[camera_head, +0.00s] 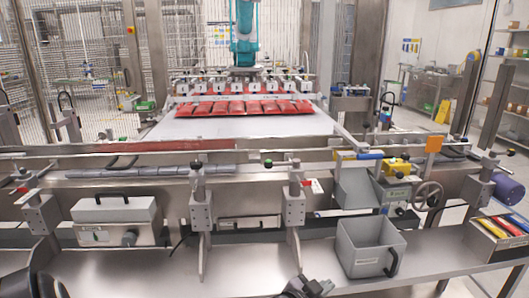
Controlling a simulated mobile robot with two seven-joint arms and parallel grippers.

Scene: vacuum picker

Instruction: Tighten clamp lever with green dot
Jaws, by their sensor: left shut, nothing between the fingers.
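A small green dot (268,163) shows at the end of a dark lever at the top of a grey clamp (293,207) on the middle of the front rail. The lever looks roughly level and points left; how tight it is cannot be told. My left gripper (305,288) shows at the bottom edge, below that clamp and apart from the lever. It is shut and empty, with its lower part cut off by the frame. A dark, rounded part of my left arm shows at the bottom left. My right gripper is not in view.
Similar clamps stand at the left (40,213) and left of middle (200,212). A grey bin (372,247) sits on the steel shelf (255,262) at the right. A grey box with a handle (115,220) is at the left. A handwheel (428,196) is farther right.

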